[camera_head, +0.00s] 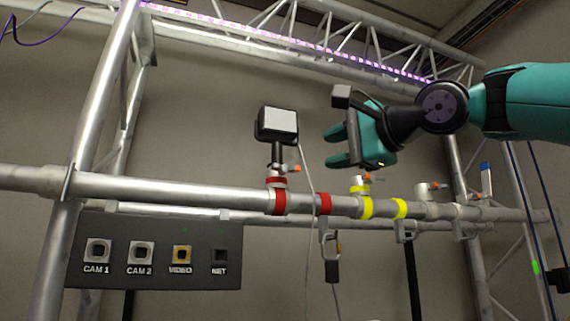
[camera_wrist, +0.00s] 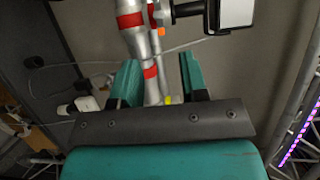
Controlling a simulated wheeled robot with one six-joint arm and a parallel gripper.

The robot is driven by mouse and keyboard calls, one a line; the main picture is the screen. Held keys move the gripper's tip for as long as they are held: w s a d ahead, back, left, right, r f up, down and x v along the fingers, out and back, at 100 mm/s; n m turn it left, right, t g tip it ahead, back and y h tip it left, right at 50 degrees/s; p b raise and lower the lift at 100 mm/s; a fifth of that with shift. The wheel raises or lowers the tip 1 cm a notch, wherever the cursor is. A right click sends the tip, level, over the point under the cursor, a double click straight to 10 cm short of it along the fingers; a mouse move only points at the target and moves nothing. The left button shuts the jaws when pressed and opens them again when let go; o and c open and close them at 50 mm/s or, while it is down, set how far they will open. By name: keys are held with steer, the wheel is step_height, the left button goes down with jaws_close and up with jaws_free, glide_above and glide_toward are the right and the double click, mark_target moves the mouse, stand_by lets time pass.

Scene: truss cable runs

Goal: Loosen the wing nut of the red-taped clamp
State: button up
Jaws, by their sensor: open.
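The red-taped clamp (camera_head: 278,197) sits on the horizontal truss tube, left of centre in the head view. A black box with a pale face (camera_head: 278,124) stands on it. A small orange wing nut (camera_head: 296,168) sticks out to the right of the clamp's neck; in the wrist view an orange part (camera_wrist: 187,32) shows below the box. A second red tape band (camera_head: 324,204) is on the tube to its right. My gripper (camera_head: 331,147) is open and empty, above and right of the clamp, apart from the tube. Its teal fingers (camera_wrist: 160,65) also show in the wrist view.
Yellow-taped clamps (camera_head: 366,204) with orange wing nuts sit further right on the tube (camera_head: 180,191). A thin pale cable (camera_head: 306,165) hangs from the box. A dark connector panel (camera_head: 155,250) hangs below left. Left of the box is open space before the grey wall.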

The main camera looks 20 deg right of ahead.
mark_target(289, 166)
steer(key=p+x, duration=0.3)
steer(key=x, duration=0.9)
steer(key=shift+w+p, duration=0.2)
steer(key=shift+p, duration=0.1)
steer(key=shift+w+a, duration=0.25)
steer(key=shift+w, duration=0.25)
jaws_close()
